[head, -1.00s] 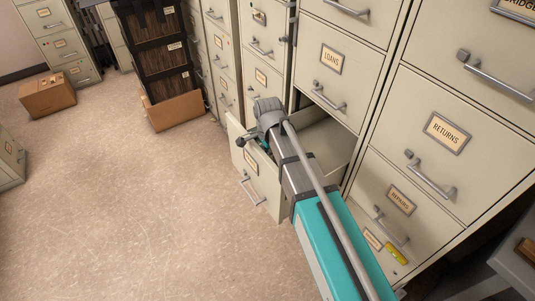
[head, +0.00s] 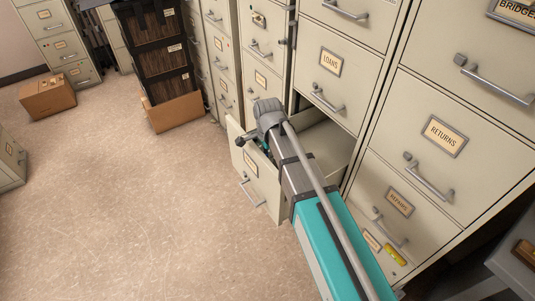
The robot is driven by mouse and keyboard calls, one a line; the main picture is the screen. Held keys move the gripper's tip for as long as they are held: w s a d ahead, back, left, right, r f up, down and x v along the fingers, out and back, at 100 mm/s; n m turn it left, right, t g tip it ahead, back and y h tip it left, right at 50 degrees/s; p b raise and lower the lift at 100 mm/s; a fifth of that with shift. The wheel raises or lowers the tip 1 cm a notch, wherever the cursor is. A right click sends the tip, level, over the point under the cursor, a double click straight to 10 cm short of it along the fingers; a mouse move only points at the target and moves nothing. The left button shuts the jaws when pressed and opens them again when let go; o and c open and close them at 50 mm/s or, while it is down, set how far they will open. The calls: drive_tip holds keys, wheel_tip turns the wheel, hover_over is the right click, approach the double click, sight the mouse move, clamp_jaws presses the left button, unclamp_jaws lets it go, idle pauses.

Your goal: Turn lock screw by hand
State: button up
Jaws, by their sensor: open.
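My arm reaches over the open lower drawer (head: 262,185) from the lower right. A dark end piece, which I take to be my gripper (head: 243,141), shows at the top edge of the drawer front, left of my grey wrist. It is open, with no object seen in it. The fingertips are too small and partly hidden to make out. I cannot pick out a lock screw; my arm covers part of the drawer. A small yellow object (head: 395,256) is on the lower right cabinet front, beside the lowest label, apart from my gripper.
Closed drawers labelled LOANS (head: 330,62) and RETURNS (head: 444,135) have jutting handles. A grey surface (head: 515,250) is at the lower right. The floor (head: 120,210) at left is clear.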

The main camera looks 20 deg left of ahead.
drive_tip(key=shift+r+p, duration=2.35)
drive_tip(key=shift+r, duration=0.2)
